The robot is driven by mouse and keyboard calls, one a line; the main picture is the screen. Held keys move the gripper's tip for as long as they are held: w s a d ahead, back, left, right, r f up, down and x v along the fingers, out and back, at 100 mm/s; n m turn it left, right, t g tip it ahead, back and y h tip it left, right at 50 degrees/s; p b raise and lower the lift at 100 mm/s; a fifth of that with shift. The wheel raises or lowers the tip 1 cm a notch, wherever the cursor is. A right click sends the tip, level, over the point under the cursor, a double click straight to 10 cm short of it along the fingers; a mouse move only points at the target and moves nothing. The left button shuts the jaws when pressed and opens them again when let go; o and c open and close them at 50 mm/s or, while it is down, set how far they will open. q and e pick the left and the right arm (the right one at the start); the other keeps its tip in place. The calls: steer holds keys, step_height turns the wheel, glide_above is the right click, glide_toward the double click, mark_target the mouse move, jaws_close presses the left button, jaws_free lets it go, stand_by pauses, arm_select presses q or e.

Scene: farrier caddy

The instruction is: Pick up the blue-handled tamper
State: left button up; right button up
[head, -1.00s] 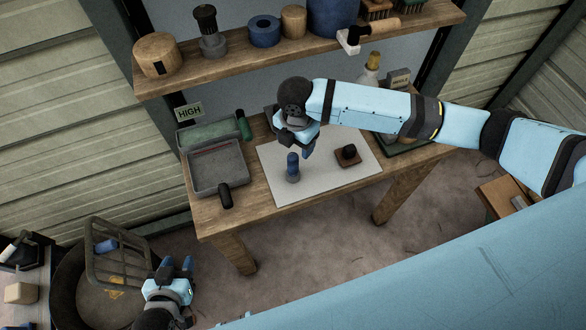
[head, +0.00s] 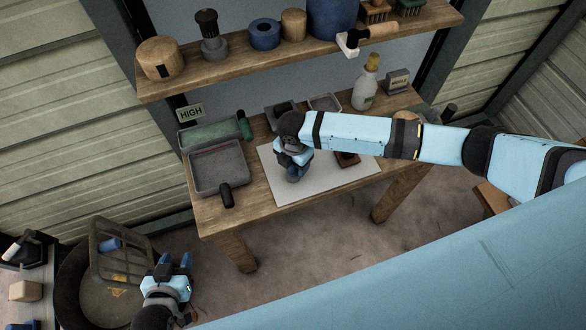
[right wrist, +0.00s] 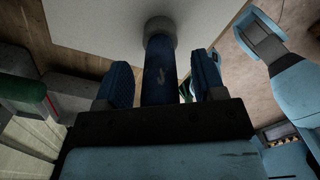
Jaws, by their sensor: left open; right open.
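The blue-handled tamper (head: 293,177) stands upright on the white sheet on the workbench, its grey base showing below my right gripper. In the right wrist view the tamper's blue handle (right wrist: 158,72) reaches in between the two fingers of my right gripper (right wrist: 165,80), with gaps on both sides. My right gripper (head: 295,168) is open around the handle, which it mostly hides in the head view. My left gripper (head: 179,265) is open and empty, low at the left, away from the bench.
Grey trays (head: 219,170) stand at the bench's left. A shelf (head: 300,52) with several items runs above. A bin (head: 85,290) is lower left.

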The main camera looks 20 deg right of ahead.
jaws_close()
steer(key=shift+r, duration=0.1)
step_height(320, 180, up, 20)
steer(key=b, duration=0.2)
stand_by(0.4)
steer(key=c, duration=0.9)
jaws_free()
jaws_close()
